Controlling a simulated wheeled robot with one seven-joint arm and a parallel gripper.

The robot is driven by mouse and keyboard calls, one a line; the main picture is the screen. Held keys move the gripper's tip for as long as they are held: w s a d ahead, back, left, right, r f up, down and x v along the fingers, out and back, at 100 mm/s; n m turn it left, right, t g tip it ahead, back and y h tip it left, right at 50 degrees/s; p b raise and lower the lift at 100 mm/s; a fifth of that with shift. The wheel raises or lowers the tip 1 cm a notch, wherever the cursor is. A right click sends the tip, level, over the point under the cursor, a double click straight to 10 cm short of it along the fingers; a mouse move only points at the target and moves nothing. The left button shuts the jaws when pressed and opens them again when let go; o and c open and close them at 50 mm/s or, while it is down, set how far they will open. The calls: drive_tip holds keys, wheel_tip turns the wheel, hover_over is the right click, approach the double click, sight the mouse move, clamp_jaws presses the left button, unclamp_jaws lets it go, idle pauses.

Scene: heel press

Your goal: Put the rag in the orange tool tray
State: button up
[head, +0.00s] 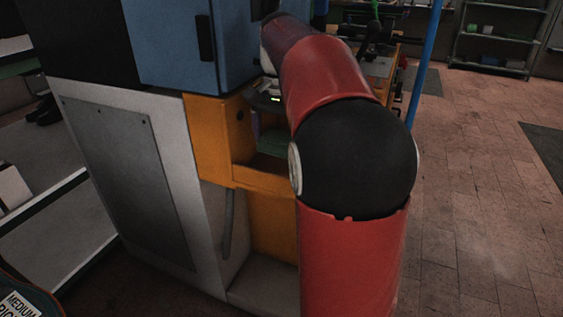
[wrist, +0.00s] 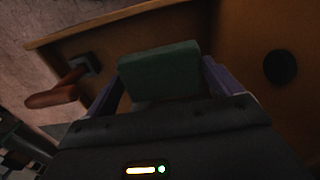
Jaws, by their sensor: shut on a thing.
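The green rag (wrist: 160,72) is held between the two purple fingers of my gripper (wrist: 160,80) in the wrist view. In the head view part of the rag (head: 275,143) shows beside my red arm, which hides the rest. The orange tool tray (head: 262,178) is an open orange box on the front of the machine, partly hidden by my arm. Its brown-orange walls (wrist: 235,35) surround the rag in the wrist view. The rag is at the tray's opening; I cannot tell whether it touches the bottom.
A brown handle-like part (wrist: 55,97) sticks out at the left of the wrist view. A blue cabinet (head: 170,40) stands above the tray. A grey-white machine panel (head: 125,180) is on the left. A blue pole (head: 427,55) stands at right, with open tiled floor (head: 480,190) beyond.

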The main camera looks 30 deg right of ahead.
sight(281, 139)
drive_tip(key=shift+f+b, duration=0.45)
drive_tip(key=shift+f, duration=2.3)
drive_tip(key=shift+f, duration=0.15)
drive_tip(key=o, duration=0.7)
wheel_tip(281, 139, up, 12)
drive_tip(key=p, duration=0.2)
drive_tip(key=shift+p, duration=0.4)
drive_tip(key=s+a+f+n+t, duration=0.2)
drive_tip(key=s+a+f+n, duration=0.1)
drive_tip(key=s+a+f, duration=0.1)
drive_tip(key=s+a+f+n+t, duration=0.1)
drive_tip(key=s+a+f+n, duration=0.3)
drive_tip(key=s, duration=0.5)
drive_tip(key=s+a+f+n+t, duration=0.2)
drive_tip(key=s+a+f+n, duration=0.1)
drive_tip(key=s+a+f, duration=0.2)
drive_tip(key=shift+s+a+f+t, duration=0.15)
drive_tip(key=shift+s+a+f, duration=0.05)
drive_tip(key=shift+s+f, duration=0.35)
drive_tip(key=shift+s+a+f+t, duration=0.15)
drive_tip(key=shift+s+f, duration=0.3)
drive_tip(key=shift+s, duration=0.1)
